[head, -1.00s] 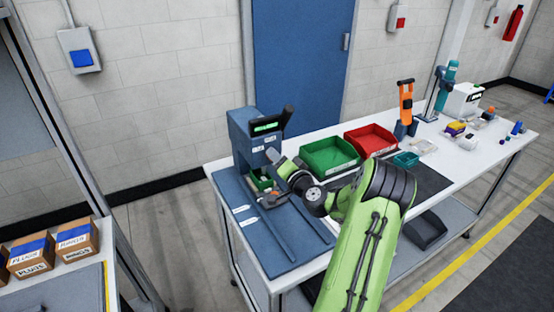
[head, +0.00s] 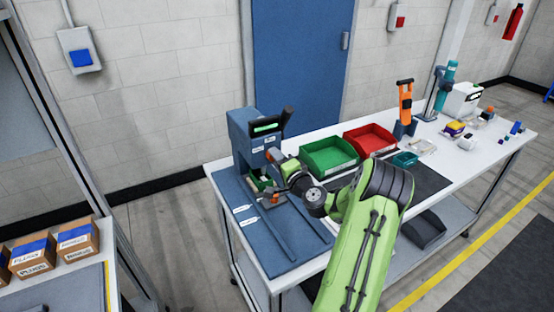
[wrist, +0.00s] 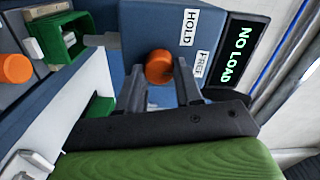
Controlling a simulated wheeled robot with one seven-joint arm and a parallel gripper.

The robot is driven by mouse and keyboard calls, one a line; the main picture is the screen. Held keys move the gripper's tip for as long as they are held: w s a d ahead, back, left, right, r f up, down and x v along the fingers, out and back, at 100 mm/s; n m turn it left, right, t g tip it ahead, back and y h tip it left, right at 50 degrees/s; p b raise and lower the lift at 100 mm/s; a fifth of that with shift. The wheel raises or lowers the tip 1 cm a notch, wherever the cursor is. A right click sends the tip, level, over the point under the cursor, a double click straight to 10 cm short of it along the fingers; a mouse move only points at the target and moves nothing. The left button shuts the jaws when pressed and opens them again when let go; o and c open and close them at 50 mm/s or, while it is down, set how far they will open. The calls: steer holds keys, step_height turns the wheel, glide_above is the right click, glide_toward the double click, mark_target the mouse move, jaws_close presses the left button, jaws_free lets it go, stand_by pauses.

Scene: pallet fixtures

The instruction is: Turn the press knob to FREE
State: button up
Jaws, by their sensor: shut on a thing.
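The blue press (head: 243,140) stands at the left end of the white bench. Its orange knob (wrist: 160,66) is on the press face, between the labels HOLD (wrist: 188,27) and FREE (wrist: 202,66) and the gripper's side of the wrist view. My gripper (wrist: 160,78) has one finger on each side of the knob and is shut on it. I cannot tell which label the knob points to. The press display (wrist: 241,45) reads NO LOAD in green letters; it also shows in the head view (head: 266,127).
A second orange knob-like part (wrist: 14,68) and a green holder (wrist: 66,36) are at the left in the wrist view. A green bin (head: 329,155) and a red bin (head: 369,140) stand right of the press. The blue base plate (head: 275,240) has open room in front.

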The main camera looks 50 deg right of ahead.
steer(key=o, duration=1)
steer(key=shift+o, duration=0.2)
steer(key=b+v, duration=0.4)
steer(key=v, duration=1.1)
steer(key=shift+s, duration=0.4)
steer(key=shift+a, duration=0.15)
